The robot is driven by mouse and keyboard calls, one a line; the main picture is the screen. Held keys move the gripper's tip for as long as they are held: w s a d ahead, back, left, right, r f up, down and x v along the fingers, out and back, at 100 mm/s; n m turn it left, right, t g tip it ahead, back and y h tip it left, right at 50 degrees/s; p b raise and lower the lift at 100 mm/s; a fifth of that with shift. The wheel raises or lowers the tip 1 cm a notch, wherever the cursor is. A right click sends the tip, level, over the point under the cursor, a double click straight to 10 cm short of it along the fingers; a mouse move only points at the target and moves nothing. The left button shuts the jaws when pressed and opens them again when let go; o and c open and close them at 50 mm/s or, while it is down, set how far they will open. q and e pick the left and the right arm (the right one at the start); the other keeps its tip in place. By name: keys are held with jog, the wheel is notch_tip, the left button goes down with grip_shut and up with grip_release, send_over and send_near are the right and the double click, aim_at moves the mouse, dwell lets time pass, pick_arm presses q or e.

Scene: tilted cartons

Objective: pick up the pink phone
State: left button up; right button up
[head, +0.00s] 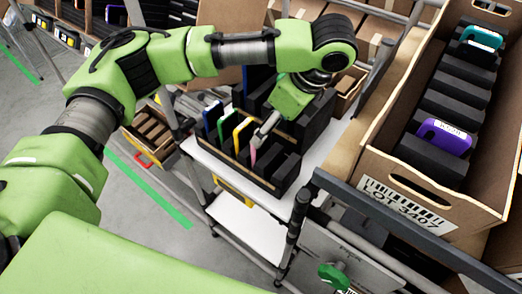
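The pink phone (253,156) stands on edge in a slot of the black-slotted carton (237,170) on the white cart. Only a thin pink strip of it shows. My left arm reaches over from the left, and its gripper (262,134) points down at the top of the pink phone. The fingertips overlap the phone's top edge in the picture. I cannot tell whether they are closed on it. My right gripper is not in view.
Blue (212,116), green (228,127) and yellow (242,134) phones stand in the slots just left of the pink one. A large carton (345,150) at right holds a purple phone (444,137) and a teal phone (482,39). Dark rails border the cart.

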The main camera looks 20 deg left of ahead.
aim_at(261, 152)
pick_arm(q)
jog(key=shift+w+a+f, duration=0.2)
jog(key=shift+w+f, duration=0.05)
jog(key=shift+f, duration=0.3)
jog(key=shift+w+a+f, duration=0.2)
jog(key=shift+w+f, duration=0.05)
jog(key=shift+f, duration=0.25)
jog(key=shift+s+a+f+p, duration=0.1)
jog(key=shift+a+f+p, duration=0.15)
jog(key=shift+f+p, duration=0.2)
jog(key=x, duration=0.3)
jog(key=p+x, duration=0.1)
jog(key=shift+s+a+f, duration=0.15)
jog(key=shift+a+f, duration=0.05)
jog(key=shift+a, duration=0.05)
jog(key=c, duration=1.1)
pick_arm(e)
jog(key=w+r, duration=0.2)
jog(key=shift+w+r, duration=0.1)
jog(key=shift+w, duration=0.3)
